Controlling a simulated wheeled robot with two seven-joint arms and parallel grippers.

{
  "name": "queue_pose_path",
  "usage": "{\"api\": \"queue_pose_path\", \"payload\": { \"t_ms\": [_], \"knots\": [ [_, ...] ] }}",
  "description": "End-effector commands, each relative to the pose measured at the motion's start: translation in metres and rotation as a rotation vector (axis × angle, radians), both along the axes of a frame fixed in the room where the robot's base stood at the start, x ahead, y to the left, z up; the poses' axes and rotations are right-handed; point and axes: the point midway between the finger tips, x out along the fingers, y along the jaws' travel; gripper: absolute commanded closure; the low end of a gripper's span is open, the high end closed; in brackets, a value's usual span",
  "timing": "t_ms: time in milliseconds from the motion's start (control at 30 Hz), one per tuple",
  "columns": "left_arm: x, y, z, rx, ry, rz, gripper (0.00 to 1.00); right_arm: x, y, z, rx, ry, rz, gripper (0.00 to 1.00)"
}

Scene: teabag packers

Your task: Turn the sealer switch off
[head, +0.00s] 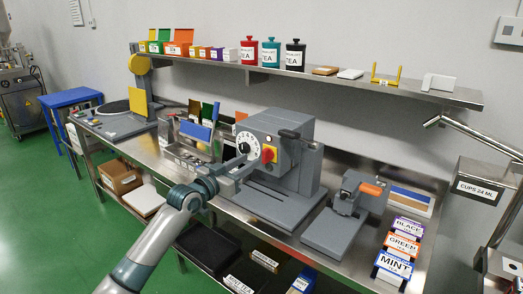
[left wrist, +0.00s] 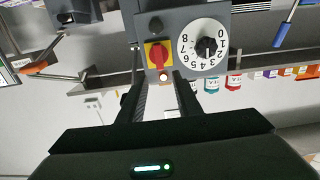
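The sealer (head: 280,145) is a grey machine on the steel bench. Its front carries a white numbered dial (head: 248,146) and a red rotary switch (head: 269,154) on a yellow plate. In the left wrist view, which is upside down, the red switch (left wrist: 158,55) has its handle roughly upright, with the dial (left wrist: 203,46) to its right. My right gripper is out of view.
A shelf (head: 330,81) with tea jars and small boxes runs behind the bench. A smaller grey device (head: 345,210) with an orange handle and labelled tea boxes (head: 394,264) stand right of the sealer. Coloured cards (head: 210,111) stand left of it.

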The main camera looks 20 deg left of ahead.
Motion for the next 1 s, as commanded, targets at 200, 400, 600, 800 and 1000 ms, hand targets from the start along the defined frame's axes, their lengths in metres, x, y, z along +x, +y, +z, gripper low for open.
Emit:
{"api": "queue_pose_path", "payload": {
  "t_ms": [200, 400, 600, 800, 1000],
  "knots": [
    [0.035, -0.012, 0.003, -0.001, 0.0, 0.001, 0.69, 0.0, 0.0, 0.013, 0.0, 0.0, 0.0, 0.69],
    [0.059, -0.021, 0.002, 0.0, 0.0, 0.001, 0.69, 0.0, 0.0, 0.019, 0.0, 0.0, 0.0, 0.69],
    [0.072, -0.026, 0.001, 0.0, 0.0, 0.0, 0.69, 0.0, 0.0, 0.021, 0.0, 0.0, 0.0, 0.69],
    [0.075, -0.027, 0.0, 0.001, -0.001, 0.001, 0.69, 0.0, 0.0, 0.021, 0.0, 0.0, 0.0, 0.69],
    [0.075, -0.027, 0.0, 0.001, 0.0, 0.001, 0.71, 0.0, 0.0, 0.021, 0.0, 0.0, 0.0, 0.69]
  ]
}}
